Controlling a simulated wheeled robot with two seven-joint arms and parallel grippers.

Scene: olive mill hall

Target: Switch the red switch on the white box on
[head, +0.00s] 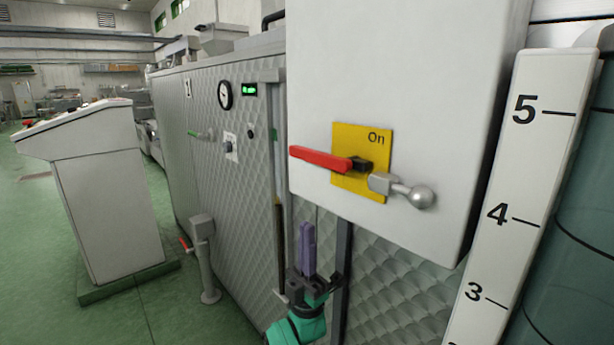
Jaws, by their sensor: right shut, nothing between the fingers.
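The white box (400,70) fills the upper middle right. On its front is a yellow plate (378,140) with the word "On" at its upper right. The red switch (322,159) is a lever on a dark pivot and points left, roughly level. My right gripper (307,225) is below the switch, under the box's lower edge and apart from the lever. Its purple fingers point up and are shut, with nothing between them. My left gripper is not in view.
A grey handle with a ball end (420,196) sticks out beside the yellow plate. A numbered white scale (521,190) stands right of the box. Behind is a quilted metal machine (230,190). A white console (100,190) and a grey post (205,260) stand left on green floor.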

